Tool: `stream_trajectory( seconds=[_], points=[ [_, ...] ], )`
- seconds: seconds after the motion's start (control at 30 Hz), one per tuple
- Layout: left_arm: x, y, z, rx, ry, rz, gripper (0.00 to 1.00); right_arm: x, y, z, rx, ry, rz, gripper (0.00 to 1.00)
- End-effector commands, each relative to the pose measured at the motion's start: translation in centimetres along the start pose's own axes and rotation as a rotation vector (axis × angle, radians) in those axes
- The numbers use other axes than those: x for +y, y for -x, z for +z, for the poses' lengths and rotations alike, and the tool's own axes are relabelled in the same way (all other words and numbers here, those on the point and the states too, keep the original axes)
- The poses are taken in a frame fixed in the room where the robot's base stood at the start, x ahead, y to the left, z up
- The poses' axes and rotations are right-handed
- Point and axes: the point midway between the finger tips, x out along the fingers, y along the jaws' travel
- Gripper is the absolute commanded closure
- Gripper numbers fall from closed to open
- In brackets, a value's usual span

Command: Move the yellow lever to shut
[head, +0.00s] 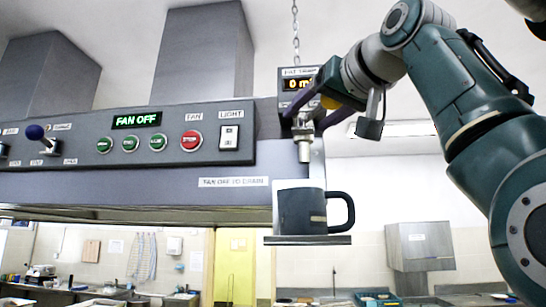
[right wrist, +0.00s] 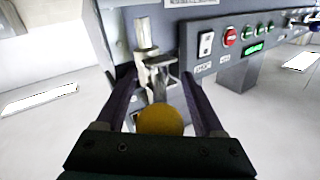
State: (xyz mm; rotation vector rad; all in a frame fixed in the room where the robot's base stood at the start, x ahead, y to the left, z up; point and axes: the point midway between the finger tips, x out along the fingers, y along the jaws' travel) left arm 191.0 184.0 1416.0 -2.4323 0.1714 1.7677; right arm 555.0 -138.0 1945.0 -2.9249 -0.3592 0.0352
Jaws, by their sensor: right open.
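The yellow lever's round knob (head: 330,101) shows in the head view, partly hidden by my right gripper (head: 303,120). In the right wrist view the yellow knob (right wrist: 160,121) is between the open fingers of my right gripper (right wrist: 155,75), close to the palm. A metal valve (right wrist: 155,68) with a spout is beyond the knob, between the fingertips. I cannot tell whether the fingers touch the lever. In the head view the spout (head: 304,152) points down above a dark mug (head: 302,211). My left gripper is in neither view.
The mug stands on a small shelf (head: 308,240). A small display (head: 298,84) is behind my gripper. A chain (head: 295,30) hangs above.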

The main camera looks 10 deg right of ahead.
Motion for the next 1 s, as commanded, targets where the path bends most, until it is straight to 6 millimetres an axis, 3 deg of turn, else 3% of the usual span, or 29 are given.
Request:
stream_trajectory(
  seconds=[0.2, 0.8, 1.0],
  points=[
    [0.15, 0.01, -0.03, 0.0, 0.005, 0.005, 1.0, -0.01, 0.0, -0.02, 0.0, 0.0, 0.0, 0.32],
    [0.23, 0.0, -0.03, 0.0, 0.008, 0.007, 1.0, 0.0, -0.02, 0.02, 0.0, 0.0, 0.0, 1.0],
    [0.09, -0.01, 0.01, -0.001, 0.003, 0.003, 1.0, 0.01, -0.03, 0.03, -0.001, 0.0, 0.0, 1.0]
  ],
)
